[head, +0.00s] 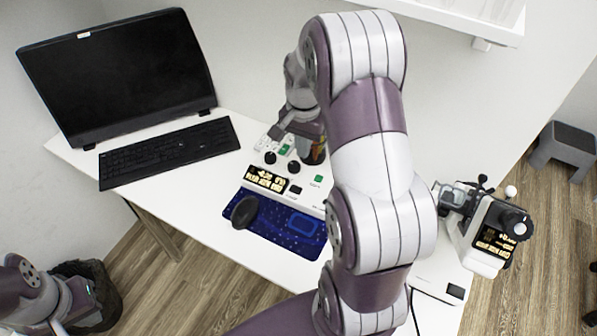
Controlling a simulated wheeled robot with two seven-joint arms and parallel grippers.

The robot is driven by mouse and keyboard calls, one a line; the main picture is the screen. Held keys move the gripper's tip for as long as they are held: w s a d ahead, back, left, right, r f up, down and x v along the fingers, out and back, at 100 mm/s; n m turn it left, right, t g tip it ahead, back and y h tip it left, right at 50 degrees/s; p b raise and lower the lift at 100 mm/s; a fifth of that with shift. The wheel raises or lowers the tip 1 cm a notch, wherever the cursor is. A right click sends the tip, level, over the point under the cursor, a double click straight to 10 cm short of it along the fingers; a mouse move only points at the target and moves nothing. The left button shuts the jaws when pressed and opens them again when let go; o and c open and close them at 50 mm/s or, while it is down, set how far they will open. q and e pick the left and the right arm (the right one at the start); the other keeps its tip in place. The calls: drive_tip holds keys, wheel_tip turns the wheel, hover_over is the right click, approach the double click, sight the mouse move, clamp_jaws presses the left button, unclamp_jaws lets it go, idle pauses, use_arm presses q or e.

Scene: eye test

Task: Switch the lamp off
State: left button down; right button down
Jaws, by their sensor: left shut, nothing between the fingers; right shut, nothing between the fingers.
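I cannot make out a lamp for certain. A white control console (268,199) with dark knobs, green buttons and lit yellow displays stands on the white desk, partly hidden by my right arm. My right gripper (277,132) is shut and empty, over the back part of the console near its green button; I cannot tell whether it touches. A white instrument (487,262) with a black knob and a lit display stands at the desk's right end. My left gripper (84,302) is shut and empty at the lower left, away from the desk.
A black monitor (118,75) and keyboard (168,152) fill the left of the white desk (190,210). A blue pad (280,238) with a dark rounded object (243,212) lies before the console. A black bin (103,290) is beside my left gripper. A grey stool (566,146) stands right.

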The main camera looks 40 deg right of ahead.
sight(301, 190)
drive_tip(key=f, duration=1.2)
drive_tip(key=shift+a+f, duration=0.2)
drive_tip(key=shift+f, duration=0.2)
use_arm(q)
drive_tip(key=shift+a+r+p, duration=0.2)
drive_tip(key=shift+a+p, duration=0.1)
use_arm(e)
drive_tip(key=shift+f, duration=0.55)
drive_tip(key=shift+s, duration=0.1)
drive_tip(key=shift+f, duration=0.15)
drive_tip(key=shift+a, duration=0.1)
